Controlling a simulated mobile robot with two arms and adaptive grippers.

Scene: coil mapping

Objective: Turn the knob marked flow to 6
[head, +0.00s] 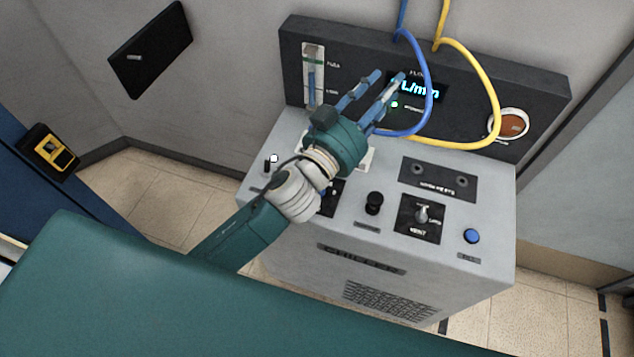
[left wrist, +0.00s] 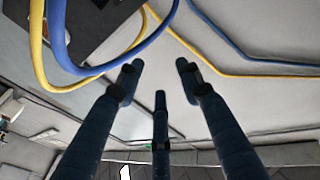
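The chiller (head: 295,240) is a grey cabinet with a dark upright back panel (head: 535,95). A lit display (head: 420,90) on that panel reads "L/min", with partly hidden lettering above it. A black round knob (head: 374,203) stands on the sloped top; its label is too small to read. I cannot tell which knob is marked flow. My left gripper (head: 385,90) is in front of the display and above the cabinet top, hiding part of both. In the left wrist view its fingers (left wrist: 160,83) are spread with nothing between them. My right gripper is not in view.
A selector switch (head: 422,213), a blue button (head: 472,236) and a small white-tipped toggle (head: 272,159) sit on the top. A round gauge (head: 509,123) is at the panel's right.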

